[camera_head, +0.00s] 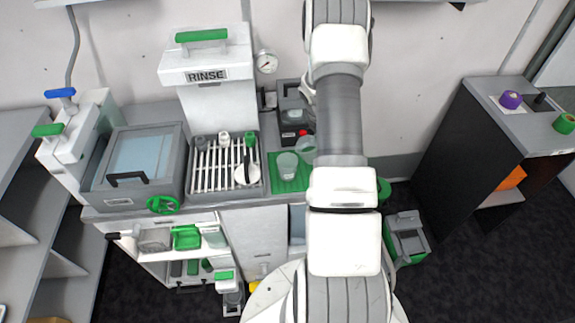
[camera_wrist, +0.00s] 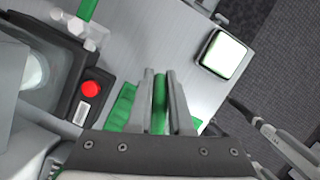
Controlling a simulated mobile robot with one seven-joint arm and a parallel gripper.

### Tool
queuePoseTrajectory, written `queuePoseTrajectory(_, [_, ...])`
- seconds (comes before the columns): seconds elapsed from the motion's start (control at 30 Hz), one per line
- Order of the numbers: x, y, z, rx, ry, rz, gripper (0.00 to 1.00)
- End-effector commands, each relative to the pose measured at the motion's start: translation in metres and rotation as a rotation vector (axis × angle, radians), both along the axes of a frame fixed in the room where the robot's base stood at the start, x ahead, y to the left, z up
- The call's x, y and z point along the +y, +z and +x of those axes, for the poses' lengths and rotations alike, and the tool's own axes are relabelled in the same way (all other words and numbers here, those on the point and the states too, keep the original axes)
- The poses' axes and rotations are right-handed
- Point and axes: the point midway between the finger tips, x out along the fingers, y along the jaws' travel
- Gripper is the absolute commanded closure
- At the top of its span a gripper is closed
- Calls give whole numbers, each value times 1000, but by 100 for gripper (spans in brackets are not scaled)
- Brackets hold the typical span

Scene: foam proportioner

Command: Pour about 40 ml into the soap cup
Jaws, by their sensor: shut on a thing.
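A clear cup (camera_head: 287,166) stands on the green mat (camera_head: 279,186) at the right part of the counter, left of my arm. A second clear vessel (camera_head: 306,146) shows just behind it, partly hidden by my arm. No label tells me which is the soap cup. My gripper is hidden in the head view. In the wrist view my gripper (camera_wrist: 160,82) is shut on a narrow green handle (camera_wrist: 160,104). What the handle belongs to is mostly hidden, and I cannot read a liquid level.
A black device with a red button (camera_wrist: 92,88) stands close to my gripper's left. A square white-topped pad (camera_wrist: 224,55) lies on the grey counter ahead. The slatted rack (camera_head: 222,192) and RINSE unit (camera_head: 207,74) are left of the mat. Some bare counter lies before my fingers.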

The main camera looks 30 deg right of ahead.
Motion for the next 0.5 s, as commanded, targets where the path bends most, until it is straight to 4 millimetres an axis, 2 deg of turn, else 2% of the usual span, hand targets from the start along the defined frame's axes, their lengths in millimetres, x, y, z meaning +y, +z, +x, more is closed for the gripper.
queuePoseTrajectory(0.03, [4, -3, 2, -1, 6, -28, 100])
queuePoseTrajectory(0.1, [9, 16, 3, -2, 8, -76, 100])
queuePoseTrajectory(0.27, [21, 47, 2, 2, 4, -176, 100])
queuePoseTrajectory(0.37, [29, 46, 2, 6, 5, -239, 100])
queuePoseTrajectory(0.5, [40, 59, 2, 5, 3, -329, 100])
